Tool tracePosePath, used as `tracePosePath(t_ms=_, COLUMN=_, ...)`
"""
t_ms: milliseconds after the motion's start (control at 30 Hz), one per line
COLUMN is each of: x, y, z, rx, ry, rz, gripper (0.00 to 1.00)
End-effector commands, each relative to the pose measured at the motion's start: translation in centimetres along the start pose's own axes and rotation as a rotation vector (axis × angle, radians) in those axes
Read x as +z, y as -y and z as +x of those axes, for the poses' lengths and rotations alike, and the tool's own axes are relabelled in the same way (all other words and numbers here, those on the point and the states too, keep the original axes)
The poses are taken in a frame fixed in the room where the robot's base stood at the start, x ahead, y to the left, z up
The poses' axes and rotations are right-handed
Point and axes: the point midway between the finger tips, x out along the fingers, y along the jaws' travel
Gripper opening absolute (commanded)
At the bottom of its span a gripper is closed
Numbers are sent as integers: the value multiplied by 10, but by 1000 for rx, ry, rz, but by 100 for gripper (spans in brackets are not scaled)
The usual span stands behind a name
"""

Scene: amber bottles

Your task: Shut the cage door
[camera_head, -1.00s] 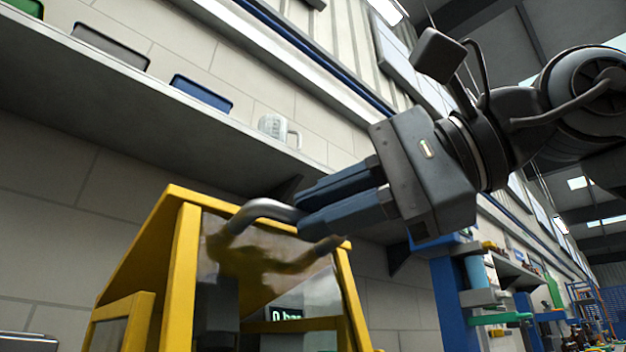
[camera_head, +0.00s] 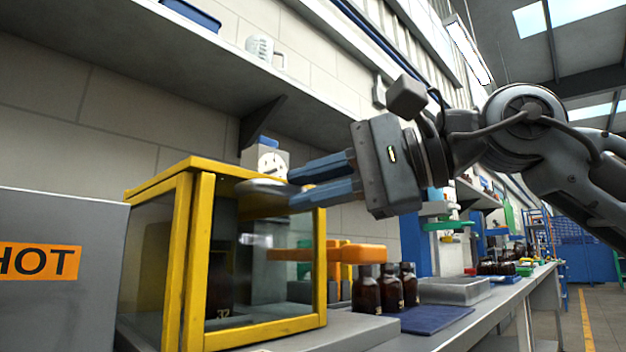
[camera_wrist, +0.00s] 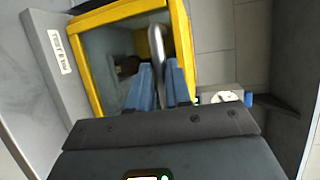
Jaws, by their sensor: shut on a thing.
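The cage (camera_head: 187,265) is a yellow-framed box with clear panels on the bench. A dark bottle (camera_head: 220,290) shows through its front. The door (camera_head: 318,270) is the framed front panel and looks close to the cage's left posts; whether it is fully flush I cannot tell. Its curved grey handle (camera_head: 258,186) is near the top. My gripper (camera_head: 292,184) reaches in from the right, its blue fingers shut on the handle. In the wrist view the handle (camera_wrist: 156,45) runs down between the fingers (camera_wrist: 162,85), inside the yellow frame (camera_wrist: 92,75).
A grey box marked HOT (camera_head: 50,220) stands close left of the cage. Right of it are an orange object (camera_head: 360,253), several amber bottles (camera_head: 390,290), a blue mat (camera_head: 430,319) and a grey tray (camera_head: 455,291). A shelf (camera_head: 150,60) with a mug (camera_head: 259,46) hangs above.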

Motion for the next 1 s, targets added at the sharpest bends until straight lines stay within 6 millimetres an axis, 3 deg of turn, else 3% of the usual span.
tracePosePath(t_ms=33, x=0, y=-19, z=5, rx=43, ry=6, rz=15, gripper=0)
tracePosePath(t_ms=67, x=0, y=-20, z=5, rx=43, ry=6, rz=15, gripper=0)
tracePosePath(t_ms=100, x=0, y=-20, z=5, rx=43, ry=7, rz=15, gripper=21)
tracePosePath(t_ms=333, x=0, y=-19, z=6, rx=43, ry=5, rz=14, gripper=42)
tracePosePath(t_ms=767, x=-1, y=-16, z=4, rx=41, ry=3, rz=11, gripper=42)
tracePosePath(t_ms=1000, x=-1, y=-12, z=-28, rx=37, ry=-1, rz=11, gripper=42)
